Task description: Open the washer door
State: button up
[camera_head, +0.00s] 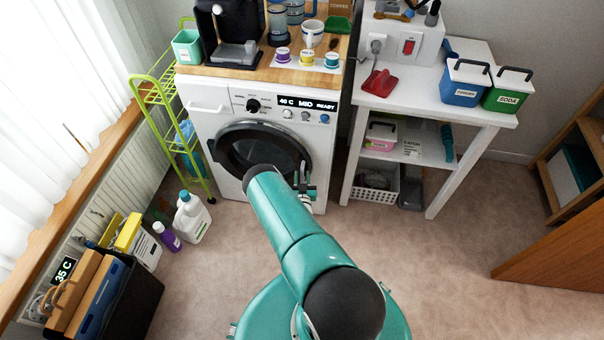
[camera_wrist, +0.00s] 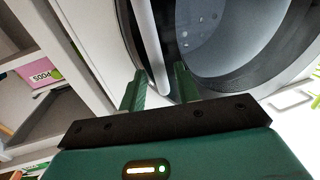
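The white washer (camera_head: 205,108) stands against the back wall. Its round dark door (camera_head: 262,148) looks shut against the front. In the wrist view the door's dark ring and glass (camera_wrist: 225,35) fill the top, and a pale upright door handle (camera_wrist: 150,45) runs down in front of its edge. My gripper (camera_wrist: 160,72) is open, its green fingers one on each side of the handle's lower end, with gaps visible, so it does not appear to grip it. In the head view my gripper (camera_head: 306,188) is at the door's right edge, partly hidden by my arm.
A white shelf table (camera_head: 415,98) stands close on the right of the washer. A green wire cart (camera_head: 160,95) and bottles (camera_head: 192,217) stand on the left. A dark box (camera_head: 140,300) is at lower left. Carpet (camera_head: 440,270) is clear at right.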

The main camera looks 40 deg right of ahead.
jog(key=shift+x, duration=1.05)
grip_shut()
jog(key=shift+s+a, duration=0.1)
